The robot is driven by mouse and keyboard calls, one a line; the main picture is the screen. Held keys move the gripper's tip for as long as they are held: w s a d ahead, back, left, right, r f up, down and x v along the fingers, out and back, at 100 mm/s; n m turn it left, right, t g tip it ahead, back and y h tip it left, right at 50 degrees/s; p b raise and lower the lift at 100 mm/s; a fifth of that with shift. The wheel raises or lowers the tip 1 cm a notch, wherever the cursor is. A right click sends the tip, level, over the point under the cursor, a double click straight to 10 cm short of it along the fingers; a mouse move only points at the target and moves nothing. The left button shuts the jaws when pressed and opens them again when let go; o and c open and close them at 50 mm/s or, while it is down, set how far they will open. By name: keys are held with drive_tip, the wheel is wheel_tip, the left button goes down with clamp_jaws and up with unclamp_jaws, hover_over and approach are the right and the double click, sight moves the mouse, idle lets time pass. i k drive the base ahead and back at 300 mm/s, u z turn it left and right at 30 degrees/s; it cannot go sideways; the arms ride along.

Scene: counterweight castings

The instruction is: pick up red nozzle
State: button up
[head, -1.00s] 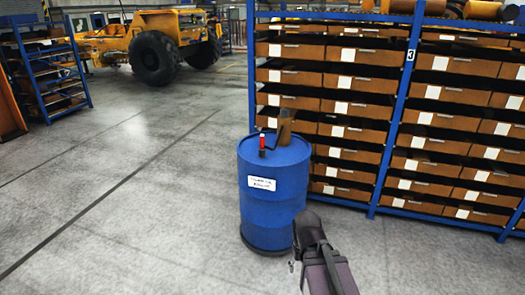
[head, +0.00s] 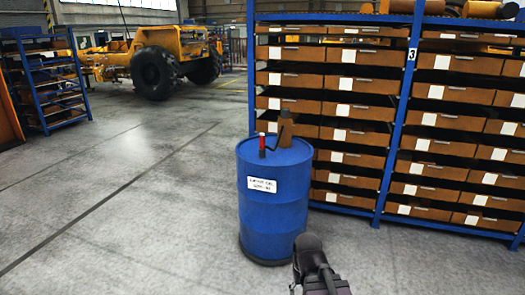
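The red nozzle (head: 262,141) is a small upright red piece with a dark lower part. It stands on the top of a blue drum (head: 272,205), left of the middle of the lid. A brown, tapered piece (head: 286,130) stands just to its right, and a thin dark line runs between the two. Part of my arm shows at the bottom, in front of the drum and to its right, well below and apart from the nozzle. I cannot make out gripper fingers there.
The drum stands on open grey floor and has a white label (head: 262,185). A blue rack (head: 393,130) with brown bins stands close behind it on the right. Another blue rack (head: 40,80) and a yellow vehicle (head: 160,60) are farther back left. The floor left of the drum is clear.

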sight(261, 139)
drive_tip(key=z, duration=0.35)
drive_tip(key=i, duration=2.85)
drive_tip(key=u, duration=0.25)
